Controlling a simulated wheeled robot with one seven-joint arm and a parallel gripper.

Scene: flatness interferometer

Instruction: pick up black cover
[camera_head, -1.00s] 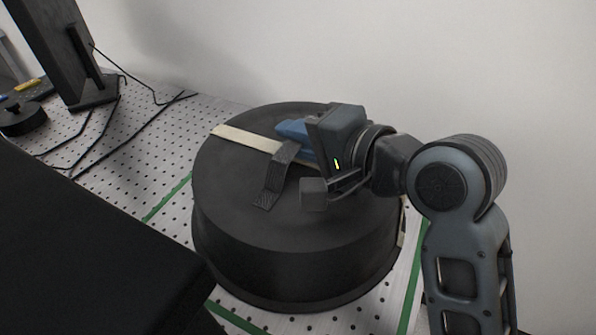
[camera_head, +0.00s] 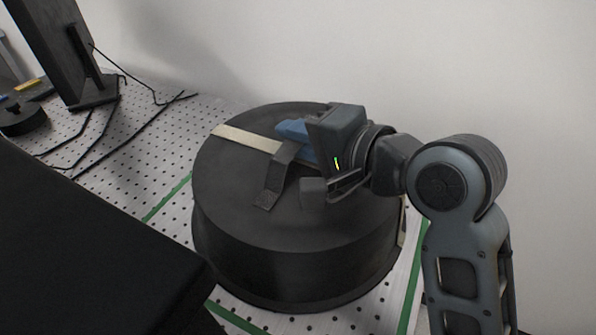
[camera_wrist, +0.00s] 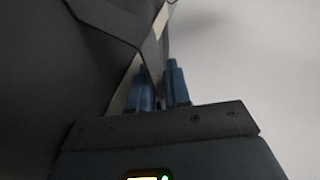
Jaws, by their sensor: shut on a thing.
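The black cover (camera_head: 300,262) is a large round drum on the perforated table, with a pale strip (camera_head: 246,138) across its top and a dark strap handle (camera_head: 272,182). My gripper (camera_head: 298,142) is at the top of the cover, its blue fingers beside the raised part of the strap. In the wrist view the blue fingers (camera_wrist: 158,88) are close together around the dark strap and pale strip, with the cover's dark top (camera_wrist: 50,75) at left. The gripper is shut on the strap handle. The exact contact is partly hidden by my gripper body.
A monitor (camera_head: 62,45) stands at the back left with cables (camera_head: 125,130) trailing over the perforated table (camera_head: 160,165). Green tape lines (camera_head: 165,198) mark the table around the cover. A dark block-like surface (camera_head: 80,260) fills the lower left. A white wall (camera_head: 430,60) rises close behind.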

